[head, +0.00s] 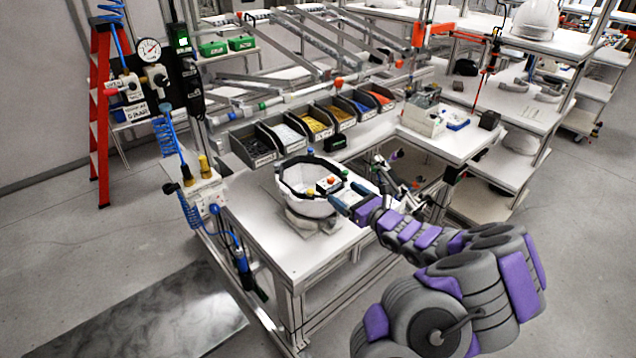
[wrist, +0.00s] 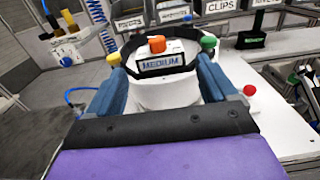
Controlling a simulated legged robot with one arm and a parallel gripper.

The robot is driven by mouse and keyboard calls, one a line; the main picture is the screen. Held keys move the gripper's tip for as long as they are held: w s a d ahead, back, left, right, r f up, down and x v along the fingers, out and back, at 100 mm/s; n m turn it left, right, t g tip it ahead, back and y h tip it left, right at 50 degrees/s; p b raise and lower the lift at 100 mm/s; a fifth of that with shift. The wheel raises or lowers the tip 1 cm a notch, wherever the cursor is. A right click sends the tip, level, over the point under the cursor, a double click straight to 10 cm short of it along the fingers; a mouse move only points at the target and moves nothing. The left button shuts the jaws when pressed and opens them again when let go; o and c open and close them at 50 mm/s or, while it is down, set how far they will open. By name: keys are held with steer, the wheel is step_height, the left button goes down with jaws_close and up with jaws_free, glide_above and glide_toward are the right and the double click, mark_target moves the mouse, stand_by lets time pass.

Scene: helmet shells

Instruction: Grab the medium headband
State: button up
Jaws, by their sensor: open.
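The medium headband (wrist: 162,65) is a black band with a label reading MEDIUM. It sits around the top of a white helmet shell (wrist: 168,92) on the workbench. In the head view the black headband (head: 290,190) rings the rim of the white shell (head: 305,205). My gripper (wrist: 158,68) is open, its two blue fingers on either side of the labelled front of the headband. In the head view my gripper (head: 338,197) reaches in from the right at the near right side of the shell. Contact between fingers and band cannot be told.
A row of bins (head: 310,125) with small parts stands behind the shell. A white bench (head: 275,245) carries the shell, with bare room in front. A post with hoses and a gauge (head: 150,50) stands at left. A side table (head: 450,135) holds a clear box.

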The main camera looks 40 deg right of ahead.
mark_target(334, 186)
steer(key=shift+w+d+f, duration=0.1)
steer(key=shift+w+d, duration=0.05)
steer(key=shift+w, duration=0.6)
steer(key=w, duration=0.3)
steer(key=shift+w+a+f+b, duration=0.15)
steer(key=shift+w+a+b, duration=0.15)
steer(key=shift+b, duration=0.1)
steer(key=shift+w+a, duration=0.1)
steer(key=shift+w, duration=0.4)
steer(key=shift+c, duration=0.3)
steer(key=c, duration=0.7)
